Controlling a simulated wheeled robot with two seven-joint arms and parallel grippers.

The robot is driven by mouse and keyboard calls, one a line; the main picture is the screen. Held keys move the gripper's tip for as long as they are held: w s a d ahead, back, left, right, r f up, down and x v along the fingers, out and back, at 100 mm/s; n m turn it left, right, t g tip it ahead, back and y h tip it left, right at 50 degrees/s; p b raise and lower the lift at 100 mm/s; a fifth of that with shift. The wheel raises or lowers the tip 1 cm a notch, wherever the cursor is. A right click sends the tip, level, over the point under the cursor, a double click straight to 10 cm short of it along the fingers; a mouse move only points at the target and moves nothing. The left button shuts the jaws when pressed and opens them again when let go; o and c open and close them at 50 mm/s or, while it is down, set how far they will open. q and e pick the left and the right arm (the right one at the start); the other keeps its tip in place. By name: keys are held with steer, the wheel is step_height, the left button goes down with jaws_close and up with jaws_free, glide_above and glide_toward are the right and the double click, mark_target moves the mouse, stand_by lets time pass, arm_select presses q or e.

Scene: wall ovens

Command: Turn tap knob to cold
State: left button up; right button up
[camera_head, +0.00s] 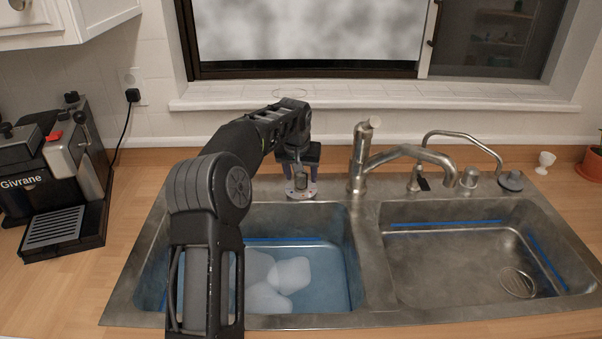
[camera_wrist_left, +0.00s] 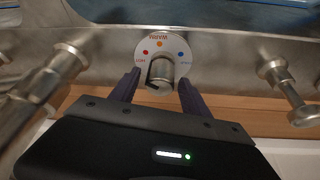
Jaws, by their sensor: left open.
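The tap knob (camera_head: 300,186) is a small metal knob on the sink's back ledge, behind the left basin. In the left wrist view, the knob (camera_wrist_left: 161,71) stands on a round white dial (camera_wrist_left: 143,49) with a red dot at left, an orange dot by "WARM" and a blue dot at right. I cannot tell clearly which dot the knob points to. My left gripper (camera_head: 300,174) is above the knob, pointing down. In the left wrist view its fingers (camera_wrist_left: 158,88) are open, one on each side of the knob; contact is unclear. My right gripper is not in view.
The faucet (camera_head: 361,160) stands just right of my left gripper, with its spout over the right basin (camera_head: 455,250). The left basin (camera_head: 350,285) holds water and pale objects. A coffee machine (camera_head: 60,170) is at left. The window sill (camera_head: 400,98) runs behind.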

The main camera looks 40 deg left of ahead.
arm_select(q)
jaws_close()
stand_by(0.5)
